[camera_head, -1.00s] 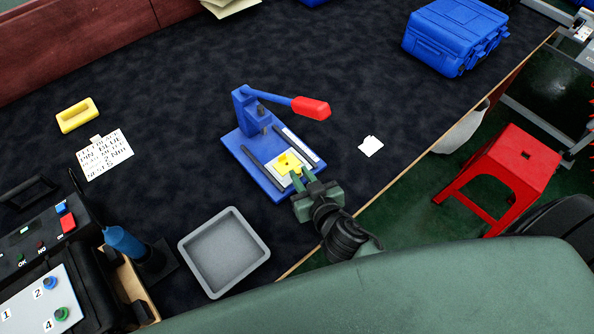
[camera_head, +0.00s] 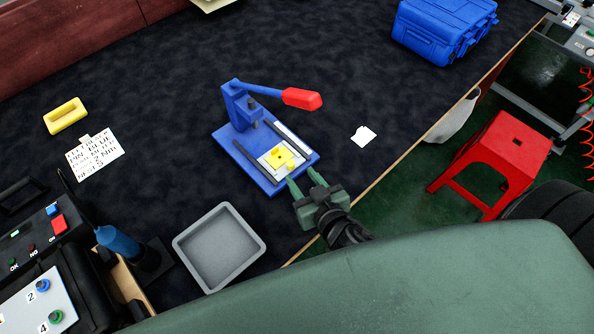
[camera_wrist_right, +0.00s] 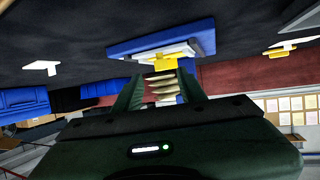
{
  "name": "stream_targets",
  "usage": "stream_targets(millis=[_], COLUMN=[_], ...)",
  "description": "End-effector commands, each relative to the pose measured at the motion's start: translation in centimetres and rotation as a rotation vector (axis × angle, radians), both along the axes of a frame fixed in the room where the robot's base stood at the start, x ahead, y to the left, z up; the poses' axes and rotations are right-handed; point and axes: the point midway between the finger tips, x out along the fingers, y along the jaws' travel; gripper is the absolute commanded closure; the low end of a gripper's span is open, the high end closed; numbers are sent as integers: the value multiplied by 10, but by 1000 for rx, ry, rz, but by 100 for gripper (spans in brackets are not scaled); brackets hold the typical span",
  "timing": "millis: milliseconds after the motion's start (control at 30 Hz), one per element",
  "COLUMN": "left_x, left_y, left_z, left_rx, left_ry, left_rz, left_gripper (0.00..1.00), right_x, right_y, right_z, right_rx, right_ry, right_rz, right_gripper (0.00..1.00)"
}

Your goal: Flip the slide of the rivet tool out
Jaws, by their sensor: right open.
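The blue rivet tool (camera_head: 232,140) stands on the dark table, with its red-handled lever (camera_head: 301,98) raised to the right. Its slide, a white plate (camera_head: 264,161) with a yellow part (camera_head: 280,155) on it, lies between dark rails at the front of the base. My right gripper (camera_head: 302,178) is open and empty, just in front of the slide's front edge and apart from it. In the right wrist view, the tool's base (camera_wrist_right: 207,42) and the yellow part (camera_wrist_right: 166,62) show beyond the open fingers (camera_wrist_right: 157,84). My left gripper is not in view.
A grey tray (camera_head: 219,285) stands in front, left of my right arm. A small white piece (camera_head: 363,136) lies right of the tool. A yellow block (camera_head: 65,115) and a lettered card (camera_head: 95,152) lie at left. A blue case (camera_head: 443,32) is at the back right.

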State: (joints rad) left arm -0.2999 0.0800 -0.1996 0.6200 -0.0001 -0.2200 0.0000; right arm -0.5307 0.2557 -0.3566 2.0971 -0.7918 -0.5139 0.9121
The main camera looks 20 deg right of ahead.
Motion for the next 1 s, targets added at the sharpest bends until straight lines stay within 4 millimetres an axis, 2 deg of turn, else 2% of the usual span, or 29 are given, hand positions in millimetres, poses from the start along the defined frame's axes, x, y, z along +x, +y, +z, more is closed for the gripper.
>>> stream_targets(millis=[100, 300, 1000], left_x=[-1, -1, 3], left_y=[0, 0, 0], left_z=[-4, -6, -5], left_rx=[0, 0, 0], left_ry=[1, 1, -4], left_rz=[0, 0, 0], left_gripper=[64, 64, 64], right_x=[-17, -29, -29], right_y=[-1, -1, -1], right_z=[5, 12, 12], right_rx=[1, 0, -1], right_ry=[2, 0, 0], right_rz=[-2, -1, -1], right_gripper=[59, 59, 59])
